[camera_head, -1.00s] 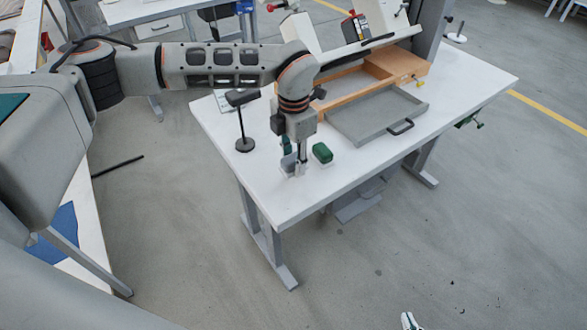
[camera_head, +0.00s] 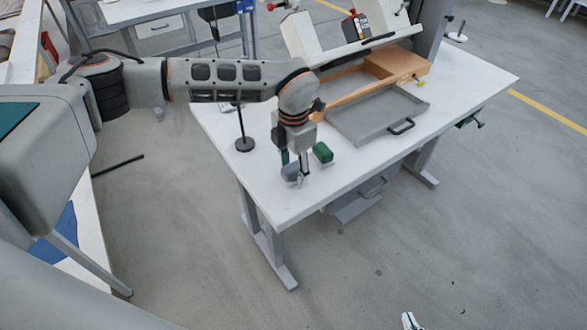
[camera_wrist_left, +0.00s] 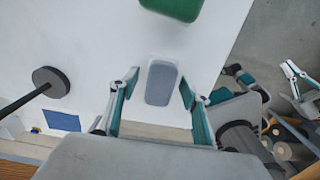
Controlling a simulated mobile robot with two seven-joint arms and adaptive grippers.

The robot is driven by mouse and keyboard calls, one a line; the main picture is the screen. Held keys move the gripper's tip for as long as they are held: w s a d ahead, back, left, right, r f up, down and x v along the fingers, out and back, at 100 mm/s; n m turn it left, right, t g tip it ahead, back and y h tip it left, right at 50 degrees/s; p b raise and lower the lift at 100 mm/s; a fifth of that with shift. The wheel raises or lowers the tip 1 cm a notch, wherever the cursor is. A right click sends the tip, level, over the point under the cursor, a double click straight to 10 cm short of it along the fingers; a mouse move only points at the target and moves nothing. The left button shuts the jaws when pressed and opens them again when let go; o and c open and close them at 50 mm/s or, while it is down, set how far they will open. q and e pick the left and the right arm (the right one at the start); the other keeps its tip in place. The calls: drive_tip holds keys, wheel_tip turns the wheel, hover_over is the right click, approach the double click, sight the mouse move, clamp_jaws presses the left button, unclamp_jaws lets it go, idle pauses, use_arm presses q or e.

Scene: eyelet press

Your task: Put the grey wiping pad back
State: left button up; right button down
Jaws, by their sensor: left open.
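The grey wiping pad (camera_wrist_left: 161,82) is a small rounded block on the white table. In the left wrist view it lies between and slightly beyond the fingertips, with a gap to each finger. In the head view a grey part of it (camera_head: 290,171) shows at the foot of my left gripper (camera_head: 297,173), partly hidden by the fingers. My left gripper (camera_wrist_left: 159,79) is open, close to the tabletop.
A green block (camera_head: 322,153) stands right beside the gripper. A dark stand with a round base (camera_head: 244,145) is to the left. A grey tray (camera_head: 375,116) and wooden box (camera_head: 400,63) lie behind. The table's front edge is near; the table's right front is clear.

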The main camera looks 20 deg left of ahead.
sight(294, 167)
use_arm(q)
wheel_tip(294, 167, up, 12)
drive_tip(key=shift+r+p, duration=0.15)
drive_tip(key=shift+p, duration=0.15)
idle(0.5)
